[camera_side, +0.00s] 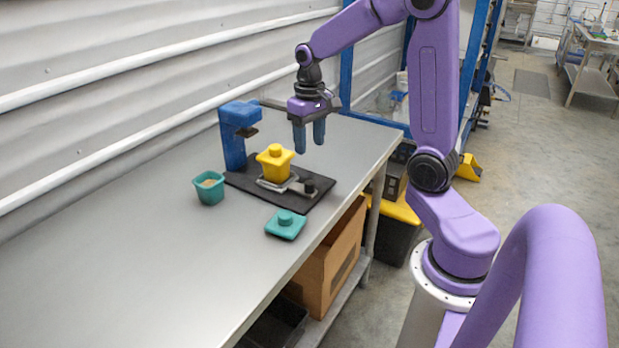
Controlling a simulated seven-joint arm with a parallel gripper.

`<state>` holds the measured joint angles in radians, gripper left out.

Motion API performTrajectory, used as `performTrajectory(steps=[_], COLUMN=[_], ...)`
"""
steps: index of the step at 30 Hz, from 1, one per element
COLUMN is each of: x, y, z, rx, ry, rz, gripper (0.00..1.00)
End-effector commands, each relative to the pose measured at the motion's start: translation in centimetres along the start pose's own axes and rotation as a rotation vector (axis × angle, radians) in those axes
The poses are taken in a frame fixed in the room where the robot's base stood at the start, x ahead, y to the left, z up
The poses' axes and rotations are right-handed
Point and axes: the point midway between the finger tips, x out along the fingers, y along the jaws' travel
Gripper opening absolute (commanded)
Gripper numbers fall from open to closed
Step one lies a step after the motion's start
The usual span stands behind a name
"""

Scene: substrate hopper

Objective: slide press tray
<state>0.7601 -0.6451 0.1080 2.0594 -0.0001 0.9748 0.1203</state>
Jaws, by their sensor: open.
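A blue press (236,135) stands at the back left of a black base plate (245,181) on the bench. A small grey metal tray (277,187) with a dark knob (309,187) lies on the plate, in front of the press head. A yellow lidded hopper (275,162) sits on the tray. My gripper (309,138) points down with its two blue fingers apart and empty, up and to the right of the yellow hopper. It touches nothing that I can see.
A teal cup (209,188) with pale material inside stands left of the plate. A teal lid (285,224) with a knob lies in front of the plate, near the bench's front edge. The bench (140,265) is bare at the left. A corrugated wall (90,80) runs behind.

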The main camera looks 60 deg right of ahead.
Motion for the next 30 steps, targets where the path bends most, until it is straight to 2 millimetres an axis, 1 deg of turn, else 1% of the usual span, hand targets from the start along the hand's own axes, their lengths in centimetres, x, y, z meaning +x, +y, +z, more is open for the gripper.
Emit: performTrajectory(steps=[1, 6, 12, 15, 21, 30], x=[1.1, 4.3, 7.9, 9.3, 10.9, 11.3], y=[0.0, 0.0, 0.0, 0.0, 0.0, 0.0], z=[0.1, 0.1, 0.1, 0.1, 0.0, 0.0], rx=[0.0, 0.001, 0.0, -0.001, 0.0, 0.0], ry=[-0.007, -0.007, -0.006, -0.004, -0.001, 0.001], rz=[0.001, 0.001, 0.001, 0.001, 0.0, 0.0], gripper=[0.55, 0.55, 0.55, 0.55, 0.55, 0.55])
